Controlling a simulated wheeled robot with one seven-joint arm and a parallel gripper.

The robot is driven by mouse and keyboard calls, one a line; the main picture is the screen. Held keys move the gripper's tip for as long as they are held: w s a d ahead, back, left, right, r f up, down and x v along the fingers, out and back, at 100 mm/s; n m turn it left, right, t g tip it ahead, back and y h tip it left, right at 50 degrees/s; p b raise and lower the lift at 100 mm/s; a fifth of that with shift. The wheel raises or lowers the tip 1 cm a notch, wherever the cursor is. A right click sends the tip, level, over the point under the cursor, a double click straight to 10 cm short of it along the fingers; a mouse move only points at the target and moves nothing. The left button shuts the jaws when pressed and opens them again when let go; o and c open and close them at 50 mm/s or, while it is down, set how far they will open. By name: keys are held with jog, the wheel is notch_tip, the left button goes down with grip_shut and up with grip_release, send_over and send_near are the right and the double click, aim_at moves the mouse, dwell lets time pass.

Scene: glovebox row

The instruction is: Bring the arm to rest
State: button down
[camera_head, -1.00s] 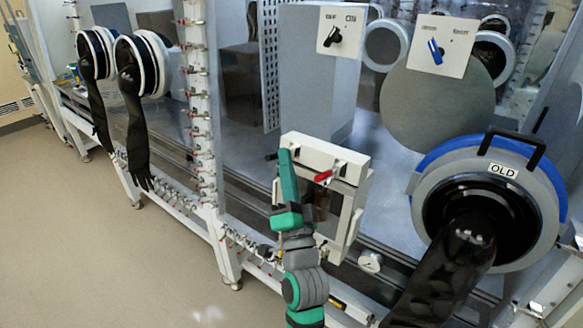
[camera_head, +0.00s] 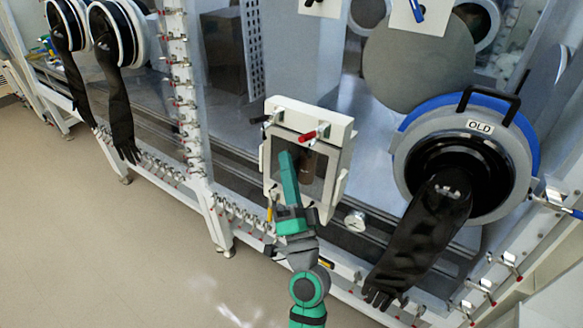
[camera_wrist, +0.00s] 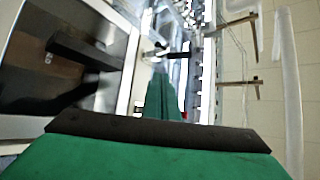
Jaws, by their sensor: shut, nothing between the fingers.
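My gripper (camera_head: 286,162) is green and sits at the end of my green and grey arm, in the middle of the head view. Its fingers are together and point up, with nothing held. It stands in front of a small white-framed hatch (camera_head: 335,128) with red and black handles; I cannot tell whether it touches it. In the wrist view my green fingers (camera_wrist: 163,90) also show together in the middle. The dark panel at the left of that view is too close to name for sure.
A port ring marked OLD (camera_head: 520,172) with a black hanging glove (camera_head: 425,230) is at right. Two more ports (camera_head: 140,35) with black gloves hang at left. A round gauge (camera_head: 355,221) sits below the hatch. Open floor (camera_head: 110,240) lies at lower left.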

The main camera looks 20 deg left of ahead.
jog(key=shift+d+f, duration=0.1)
dwell(0.4)
jog(key=s+d+f+m+g+h, duration=0.1)
jog(key=s+d+f+h, duration=0.25)
jog(key=f, duration=0.45)
jog(key=s+d+f+h, duration=0.3)
jog(key=s+f+h, duration=0.15)
jog(key=f, duration=0.25)
jog(key=s+d+f+m+g+h, duration=0.1)
jog(key=s+d+f+h, duration=0.2)
jog(key=s+f, duration=0.35)
jog(key=s+d+f+n+g, duration=0.1)
jog(key=s+d+f+n, duration=0.1)
jog(key=s, duration=0.5)
jog(key=s+d+f+n+g+h, duration=0.1)
jog(key=s+d+f+n, duration=0.1)
jog(key=s, duration=0.6)
jog(key=s+d+f+n+g, duration=0.1)
jog(key=s+d+f+n, duration=0.2)
jog(key=s, duration=0.5)
jog(key=shift+f+n+g+h, duration=0.4)
jog(key=shift+f, duration=0.45)
jog(key=shift+w, duration=0.1)
